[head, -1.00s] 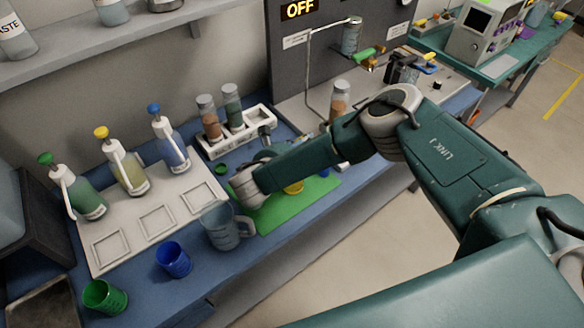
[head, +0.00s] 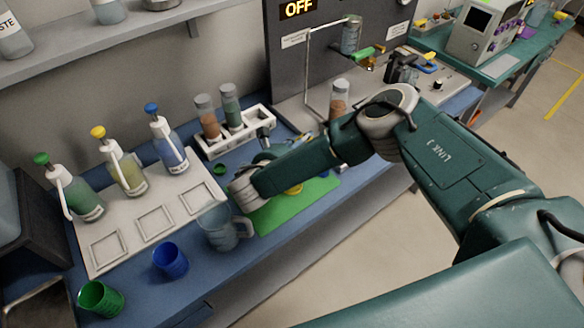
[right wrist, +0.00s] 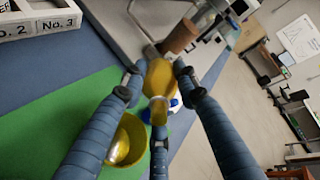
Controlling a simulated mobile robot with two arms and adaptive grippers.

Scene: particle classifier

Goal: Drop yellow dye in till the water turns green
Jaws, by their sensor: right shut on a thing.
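My right gripper (right wrist: 158,85) is shut on a small yellow object (right wrist: 157,78), above the green mat (right wrist: 65,120). What exactly the object is, and whether it holds dye, I cannot tell. In the head view my right forearm hides most of the hand. A clear jug (head: 220,230) with a handle stands at the green mat's front left edge; its contents look greyish. The yellow-topped dye bottle (head: 122,168) stands on the white tray between a green-topped bottle (head: 75,192) and a blue-topped bottle (head: 166,142). My left gripper does not show.
A yellow cup (right wrist: 127,142) sits on the mat below the gripper. A blue cup (head: 170,260) and a green cup (head: 101,298) stand at the bench's front left. A rack (head: 238,138) holds two jars; another brown jar (head: 339,97) stands to the right.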

